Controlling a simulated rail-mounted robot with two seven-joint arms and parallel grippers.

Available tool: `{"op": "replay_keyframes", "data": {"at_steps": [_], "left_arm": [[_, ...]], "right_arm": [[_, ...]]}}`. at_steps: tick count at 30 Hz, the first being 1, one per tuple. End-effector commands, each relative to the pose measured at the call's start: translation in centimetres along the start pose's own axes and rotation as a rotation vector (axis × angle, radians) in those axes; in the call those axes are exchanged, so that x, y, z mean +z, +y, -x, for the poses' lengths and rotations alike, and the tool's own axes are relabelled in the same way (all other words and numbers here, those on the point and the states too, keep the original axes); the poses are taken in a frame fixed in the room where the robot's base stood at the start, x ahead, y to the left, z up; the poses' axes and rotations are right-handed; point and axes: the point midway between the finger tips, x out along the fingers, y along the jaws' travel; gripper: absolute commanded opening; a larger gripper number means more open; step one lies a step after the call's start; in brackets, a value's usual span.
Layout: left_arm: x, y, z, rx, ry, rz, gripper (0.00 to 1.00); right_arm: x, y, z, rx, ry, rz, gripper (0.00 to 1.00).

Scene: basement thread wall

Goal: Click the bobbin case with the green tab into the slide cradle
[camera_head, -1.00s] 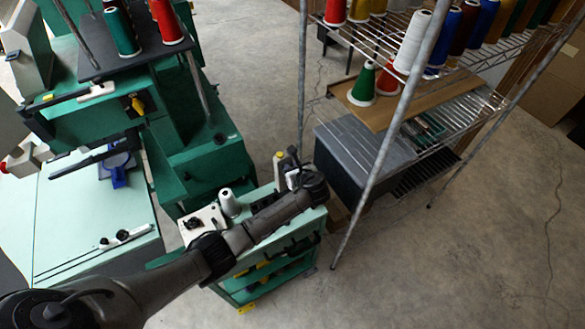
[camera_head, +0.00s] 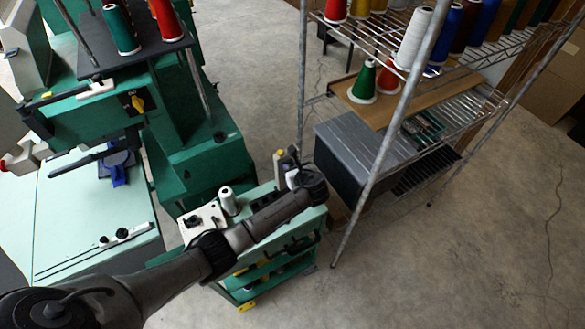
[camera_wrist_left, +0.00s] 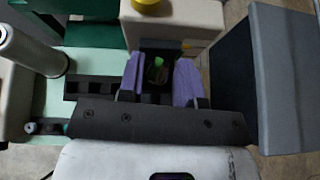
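The bobbin case (camera_wrist_left: 157,75) shows as a small dark piece with a green tab between the two purple fingers of my left gripper (camera_wrist_left: 160,78) in the left wrist view. The fingers look closed on its sides; shadow hides the exact contact. In the head view my left gripper (camera_head: 292,165) is over the far right corner of the green cart (camera_head: 255,262), close to a cream block with a yellow top. I cannot clearly make out the slide cradle; a dark recess lies beyond the fingertips, in front of the cream block (camera_wrist_left: 185,22). My right gripper is not in view.
A white thread cone (camera_head: 228,201) and a pale plate with black parts (camera_head: 203,217) stand on the cart, left of my forearm. A wire shelf with a grey box (camera_head: 365,150) is close on the right. The green embroidery machine (camera_head: 190,145) is on the left.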

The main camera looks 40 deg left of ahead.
Motion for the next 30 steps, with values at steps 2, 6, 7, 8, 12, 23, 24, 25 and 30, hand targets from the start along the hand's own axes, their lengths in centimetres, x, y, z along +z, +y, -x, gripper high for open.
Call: {"op": "replay_keyframes", "data": {"at_steps": [2, 6, 7, 8, 12, 23, 24, 25, 30], "left_arm": [[-0.4, 0.1, -0.1, 0.000, 0.005, -0.004, 0.43], [-0.3, 0.0, -0.1, 0.000, 0.005, -0.003, 0.55], [-0.3, 0.0, -0.1, 0.000, 0.004, -0.003, 0.55], [-0.3, 0.0, 0.0, 0.000, 0.004, -0.003, 0.55], [-0.2, 0.0, 0.0, 0.000, 0.004, -0.002, 0.55], [-0.2, -0.1, 4.6, -0.005, 0.005, -0.002, 0.55], [-0.2, -0.1, 5.4, -0.005, 0.005, -0.001, 0.55], [-0.1, 0.0, 6.0, -0.004, 0.005, -0.001, 0.55], [-0.2, -0.1, 9.2, -0.004, 0.006, -0.003, 0.55]], "right_arm": [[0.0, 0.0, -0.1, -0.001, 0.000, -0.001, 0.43], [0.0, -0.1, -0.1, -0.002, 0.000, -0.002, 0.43], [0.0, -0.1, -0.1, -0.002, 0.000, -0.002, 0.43], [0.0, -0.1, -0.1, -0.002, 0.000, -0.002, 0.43], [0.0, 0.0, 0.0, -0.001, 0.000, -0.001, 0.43], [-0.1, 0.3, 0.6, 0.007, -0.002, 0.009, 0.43], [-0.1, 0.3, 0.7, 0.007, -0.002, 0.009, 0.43], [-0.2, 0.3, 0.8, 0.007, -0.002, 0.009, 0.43], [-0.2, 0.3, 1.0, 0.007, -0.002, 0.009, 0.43]]}}
